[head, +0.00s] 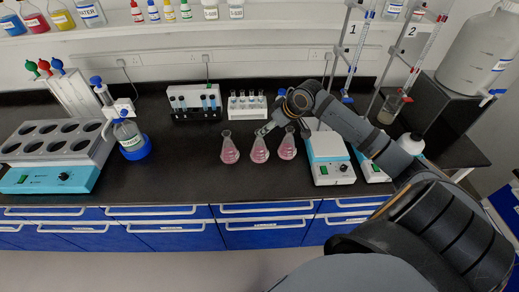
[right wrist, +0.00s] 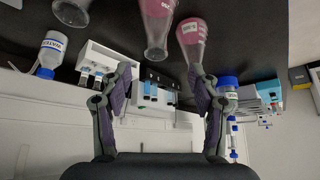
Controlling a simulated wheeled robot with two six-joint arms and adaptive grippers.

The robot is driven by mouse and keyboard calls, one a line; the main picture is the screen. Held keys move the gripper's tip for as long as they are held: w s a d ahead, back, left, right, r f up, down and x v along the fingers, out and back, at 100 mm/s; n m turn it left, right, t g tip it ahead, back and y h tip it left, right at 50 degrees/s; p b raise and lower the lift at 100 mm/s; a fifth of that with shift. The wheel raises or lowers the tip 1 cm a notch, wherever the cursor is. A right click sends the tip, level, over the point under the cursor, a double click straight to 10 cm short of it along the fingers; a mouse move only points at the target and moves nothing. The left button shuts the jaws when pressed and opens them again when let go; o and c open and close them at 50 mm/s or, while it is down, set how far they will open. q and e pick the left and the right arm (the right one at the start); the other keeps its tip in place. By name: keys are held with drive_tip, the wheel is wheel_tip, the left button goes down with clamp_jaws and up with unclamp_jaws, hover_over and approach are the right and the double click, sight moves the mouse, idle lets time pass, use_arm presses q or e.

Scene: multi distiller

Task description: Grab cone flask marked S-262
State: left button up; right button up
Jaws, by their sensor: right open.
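Three conical flasks with pink liquid stand in a row on the black bench: a left flask (head: 229,150), a middle flask (head: 259,151) and a right flask (head: 287,149). Their labels are too small to read, so I cannot tell which is S-262. My right gripper (head: 268,128) is at the neck height of the middle flask, just behind or beside it. In the right wrist view, its fingers (right wrist: 162,88) are spread with nothing between the tips. Flasks show upside down at the top there, one (right wrist: 157,28) in line with the gap and another (right wrist: 191,38) near one finger. My left gripper is out of view.
Behind the flasks stand a vial rack (head: 247,107) and a white device with vials (head: 195,101). A white and teal stirrer (head: 328,158) is close on the right, below my arm. The bench left of the flasks is clear up to a blue-based bottle (head: 130,138).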

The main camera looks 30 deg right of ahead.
hover_over(259, 145)
drive_tip(key=s+d, duration=0.1)
drive_tip(key=shift+f, duration=2.3)
drive_tip(key=shift+d+f+p, duration=0.1)
drive_tip(key=shift+d+p, duration=0.1)
drive_tip(key=shift+p, duration=0.35)
drive_tip(key=p+x, duration=0.1)
drive_tip(key=x, duration=0.4)
drive_tip(key=shift+d, duration=0.2)
drive_tip(key=c, duration=0.3)
clamp_jaws()
